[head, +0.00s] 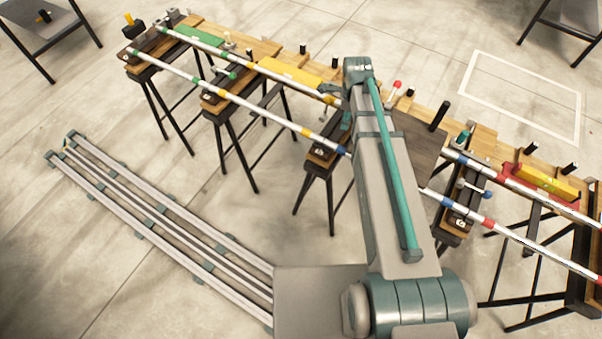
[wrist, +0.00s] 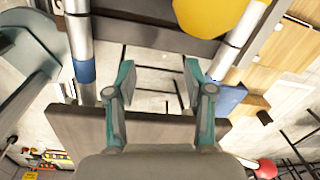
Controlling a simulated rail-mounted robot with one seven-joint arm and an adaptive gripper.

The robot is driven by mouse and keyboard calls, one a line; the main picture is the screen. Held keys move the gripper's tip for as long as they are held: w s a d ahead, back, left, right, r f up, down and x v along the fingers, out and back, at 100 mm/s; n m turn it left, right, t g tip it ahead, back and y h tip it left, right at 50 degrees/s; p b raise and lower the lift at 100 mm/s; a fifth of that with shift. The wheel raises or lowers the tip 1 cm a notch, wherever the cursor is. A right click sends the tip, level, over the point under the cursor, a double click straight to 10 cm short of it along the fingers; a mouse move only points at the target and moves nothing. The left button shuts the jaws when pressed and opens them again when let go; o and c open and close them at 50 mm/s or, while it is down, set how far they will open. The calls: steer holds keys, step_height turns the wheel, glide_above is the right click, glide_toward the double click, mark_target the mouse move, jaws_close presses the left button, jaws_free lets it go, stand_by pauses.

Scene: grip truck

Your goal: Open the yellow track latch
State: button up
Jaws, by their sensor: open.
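In the wrist view, a rounded yellow piece (wrist: 208,14) shows at the top edge, partly cut off; I cannot tell whether it is the yellow track latch. My gripper (wrist: 158,82) is open and empty, with its fingers below and apart from this piece in the picture. A white rail (wrist: 80,42) with a blue band lies left of the fingers, and another white rail (wrist: 240,30) lies to the upper right. In the head view, my arm covers the middle of the bench, and the jaws cannot be made out.
Another yellow block (head: 545,183) sits on a red plate at the right. A green plate (head: 200,34) is at the far left. Red-topped (head: 397,85) and black posts (head: 439,115) stand near my arm. A grey panel (wrist: 70,125) lies close below the fingers.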

step_height(320, 180, up, 11)
steer(key=b, duration=0.2)
steer(key=s+a+f+n+t+h+b, duration=0.1)
steer(key=a+n+t+h+b, duration=0.15)
steer(key=a+n+b, duration=0.65)
steer(key=s+a+f+n+t+h+b, duration=0.1)
steer(key=a+n+h+b, duration=0.15)
steer(key=a, duration=1.15)
steer(key=s+d+f+n+g+b, duration=0.1)
steer(key=s+f+n+b, duration=0.1)
steer(key=f, duration=0.7)
steer(key=s+d+f+n+g+b, duration=0.1)
steer(key=s+f+n+g+b, duration=0.1)
steer(key=f, duration=0.8)
steer(key=s+d+f+n+g+b, duration=0.1)
steer(key=f+b, duration=0.3)
steer(key=f, duration=0.6)
steer(key=shift+s+d+f+n, duration=0.15)
steer(key=shift+s+d+n, duration=0.35)
steer(key=shift+s, duration=0.25)
